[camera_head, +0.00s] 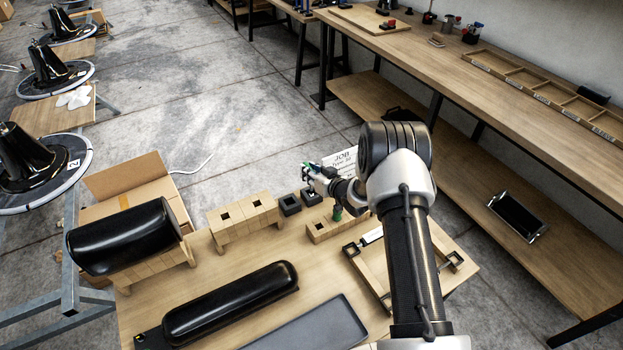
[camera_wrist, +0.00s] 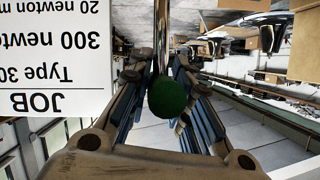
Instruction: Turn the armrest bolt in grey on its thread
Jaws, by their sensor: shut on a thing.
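My gripper (camera_head: 317,176) is at the end of my arm, above the back of the wooden table, and points away from my body. In the wrist view its two fingers are closed in around a green, round-ended tool (camera_wrist: 168,98) with a bright metal shaft running away from the camera. A bit of green also shows at the gripper in the head view. I cannot make out a grey armrest bolt in either view. Two long black padded armrests are on the table: one (camera_head: 122,236) on a wooden cradle at left, one (camera_head: 232,302) lying in front.
On the table (camera_head: 205,275) stand a two-hole wooden block (camera_head: 246,216), small black blocks (camera_head: 290,205), another block (camera_head: 322,232) with a green handle (camera_head: 337,213), a grey tray (camera_head: 315,326) and a wooden frame (camera_head: 371,281). A JOB card (camera_wrist: 55,60) is close to the gripper. A long bench is at right.

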